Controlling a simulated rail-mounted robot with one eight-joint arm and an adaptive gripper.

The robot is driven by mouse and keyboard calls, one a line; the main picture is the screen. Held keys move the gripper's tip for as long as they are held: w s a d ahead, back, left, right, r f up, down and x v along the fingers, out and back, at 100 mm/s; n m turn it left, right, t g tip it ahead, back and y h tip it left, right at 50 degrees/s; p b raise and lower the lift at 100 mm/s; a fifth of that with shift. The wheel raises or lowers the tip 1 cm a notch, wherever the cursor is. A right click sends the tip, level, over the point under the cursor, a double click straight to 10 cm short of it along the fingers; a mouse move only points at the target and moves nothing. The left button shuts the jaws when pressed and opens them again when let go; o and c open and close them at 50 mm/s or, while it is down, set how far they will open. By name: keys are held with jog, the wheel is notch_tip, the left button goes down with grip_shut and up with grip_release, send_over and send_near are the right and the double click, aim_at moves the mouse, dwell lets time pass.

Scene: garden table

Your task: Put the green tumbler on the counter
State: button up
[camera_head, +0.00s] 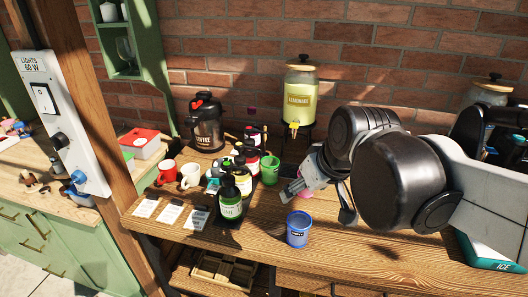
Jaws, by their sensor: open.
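The green tumbler (269,170) stands upright on the wooden table (255,232), behind the dark bottles and left of my gripper. My gripper (316,206) is open with nothing seen between its fingers. It is above the table, to the right of and nearer than the green tumbler, apart from it. A blue tumbler (297,230) stands near the front edge, just below my gripper. A second wooden surface, a counter over green cabinets (62,205), lies at the left past a post.
Pump bottles (230,198) crowd the green tumbler's left side. A red mug (167,172), a white mug (190,176), a coffee urn (206,122) and a lemonade dispenser (299,97) stand around. White cards (171,214) lie front left. The post (100,100) separates the surfaces.

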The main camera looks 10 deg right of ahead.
jog(key=s+f+m+t+h, duration=0.1)
jog(key=s+f+m, duration=0.1)
jog(key=s, duration=0.5)
jog(key=shift+f, duration=0.1)
jog(key=shift+f+b, duration=0.95)
